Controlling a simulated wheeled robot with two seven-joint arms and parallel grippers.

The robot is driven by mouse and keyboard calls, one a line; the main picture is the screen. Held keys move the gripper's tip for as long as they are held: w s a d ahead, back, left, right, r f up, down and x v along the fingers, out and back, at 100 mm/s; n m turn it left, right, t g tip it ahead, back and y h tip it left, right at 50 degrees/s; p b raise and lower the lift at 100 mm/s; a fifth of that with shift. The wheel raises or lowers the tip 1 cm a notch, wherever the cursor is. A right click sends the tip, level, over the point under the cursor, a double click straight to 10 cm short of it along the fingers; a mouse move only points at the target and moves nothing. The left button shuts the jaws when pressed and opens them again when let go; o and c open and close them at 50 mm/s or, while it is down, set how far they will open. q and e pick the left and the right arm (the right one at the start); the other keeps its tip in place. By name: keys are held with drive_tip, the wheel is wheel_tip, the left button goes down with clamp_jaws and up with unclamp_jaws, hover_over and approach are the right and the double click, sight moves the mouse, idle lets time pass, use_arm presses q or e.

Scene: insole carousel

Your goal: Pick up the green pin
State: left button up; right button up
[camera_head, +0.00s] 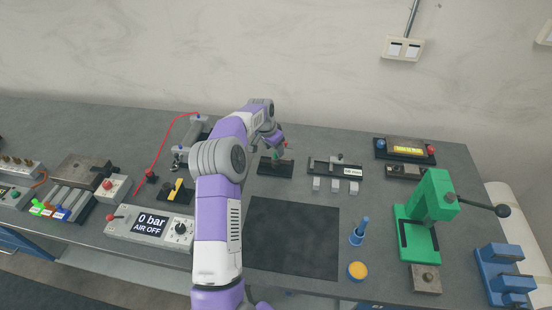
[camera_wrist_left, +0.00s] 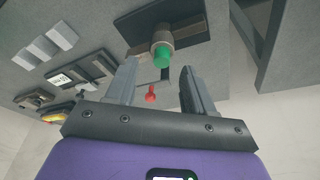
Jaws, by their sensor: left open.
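The green pin (camera_wrist_left: 162,56) stands in a tan-grey collar (camera_wrist_left: 161,38) on a dark plate (camera_wrist_left: 195,22) in the left wrist view. The dark plate also shows in the head view (camera_head: 267,169), just below my left gripper (camera_head: 281,146). In the wrist view the two grey fingers of my left gripper (camera_wrist_left: 158,72) are apart, with the pin's green end showing between their tips. Nothing is clamped; I cannot tell how deep the pin lies between the fingers. A small red knob (camera_wrist_left: 151,93) shows beyond, also between the fingers. My right gripper is not in view.
A black mat (camera_head: 292,238) lies in front of the plate. A bracket with several pale blocks (camera_head: 335,186) stands to its right. A green press (camera_head: 432,205) and a blue pin-like part (camera_head: 359,232) stand further right. A pressure box (camera_head: 150,226) is at left.

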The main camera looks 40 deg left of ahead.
sight(275, 154)
use_arm(q)
drive_tip(key=x, duration=0.3)
drive_tip(key=shift+w+a+f, duration=0.15)
drive_tip(key=shift+c, duration=0.3)
clamp_jaws()
wheel_tip(275, 154, up, 10)
drive_tip(key=p, duration=0.1)
idle(0.3)
